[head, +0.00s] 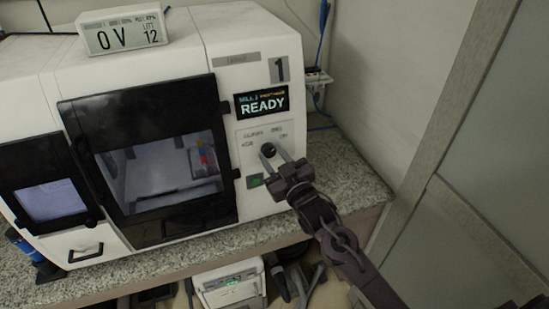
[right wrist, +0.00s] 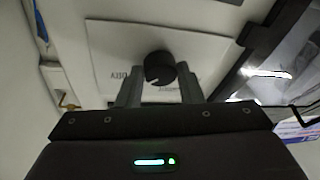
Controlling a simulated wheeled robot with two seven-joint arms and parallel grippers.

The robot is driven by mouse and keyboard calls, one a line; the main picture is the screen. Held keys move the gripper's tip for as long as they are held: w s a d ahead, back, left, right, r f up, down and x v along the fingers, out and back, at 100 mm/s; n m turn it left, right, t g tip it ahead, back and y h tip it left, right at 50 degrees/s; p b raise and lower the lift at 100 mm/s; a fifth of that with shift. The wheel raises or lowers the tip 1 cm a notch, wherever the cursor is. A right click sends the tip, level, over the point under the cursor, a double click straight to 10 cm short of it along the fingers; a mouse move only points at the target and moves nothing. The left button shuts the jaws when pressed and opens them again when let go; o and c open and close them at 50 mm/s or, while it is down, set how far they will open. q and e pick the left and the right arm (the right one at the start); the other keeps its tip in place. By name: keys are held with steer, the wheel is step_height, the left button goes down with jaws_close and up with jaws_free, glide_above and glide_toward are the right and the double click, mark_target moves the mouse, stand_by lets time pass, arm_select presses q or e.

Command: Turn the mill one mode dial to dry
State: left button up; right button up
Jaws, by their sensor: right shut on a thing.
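The mill (head: 190,110) is a white machine with a black-framed window, marked with a large 1. Its screen (head: 262,103) reads READY. The mode dial (head: 268,149) is a round black knob on the panel below the screen; it also shows in the right wrist view (right wrist: 160,69), with a pale pointer line. My right gripper (head: 275,157) reaches in from the lower right, its two fingers on either side of the dial, shut on it. The fingers also show in the right wrist view (right wrist: 158,90). The small labels around the dial are hard to read. My left gripper is not in view.
A green button (head: 255,181) sits just below the dial. A display box (head: 122,30) reading 0V and 12 stands on top of the machine. The speckled counter (head: 345,175) is clear right of the mill, with a wall and pale frame beyond.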

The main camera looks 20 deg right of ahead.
steer(key=shift+a+m+t+h, duration=0.1)
steer(key=shift+m+t+h, duration=0.3)
steer(key=shift+m, duration=1.1)
steer(key=o, duration=1)
steer(key=shift+f, duration=0.1)
